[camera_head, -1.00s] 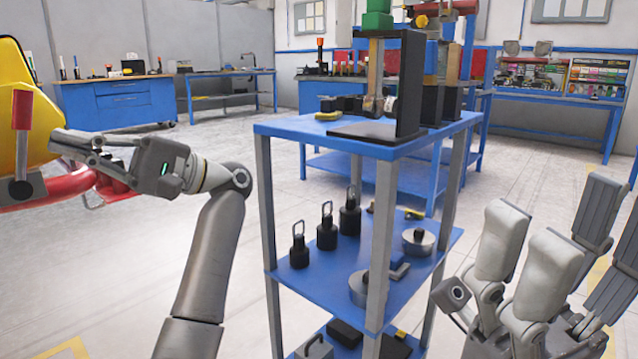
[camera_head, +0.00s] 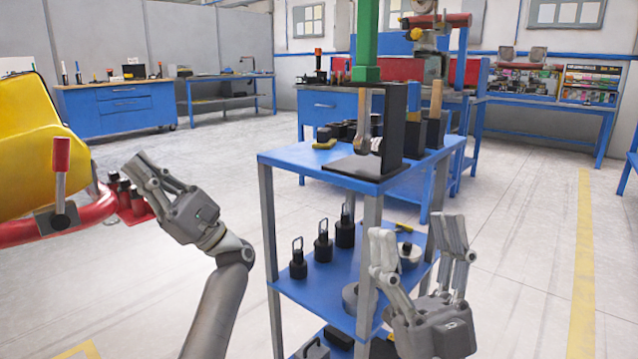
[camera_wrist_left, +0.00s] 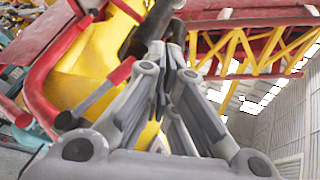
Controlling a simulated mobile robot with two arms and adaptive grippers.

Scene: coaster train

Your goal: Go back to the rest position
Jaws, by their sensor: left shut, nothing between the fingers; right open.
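My left gripper (camera_head: 138,172) is on the left in the head view, shut and empty, beside the red bar (camera_head: 92,217) of the yellow coaster car (camera_head: 32,150). In the left wrist view its fingers (camera_wrist_left: 165,62) come together in front of the car's yellow body (camera_wrist_left: 100,55). My right gripper (camera_head: 415,245) is open and empty, with fingers pointing up. It is in front of the right side of the blue shelf cart and hides part of its middle shelf.
The blue shelf cart (camera_head: 310,158) stands in the middle, with a black bracket on top and black weights (camera_head: 322,245) on its middle shelf. A red lever (camera_head: 61,165) stands on the car. Blue workbenches (camera_head: 120,108) line the back.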

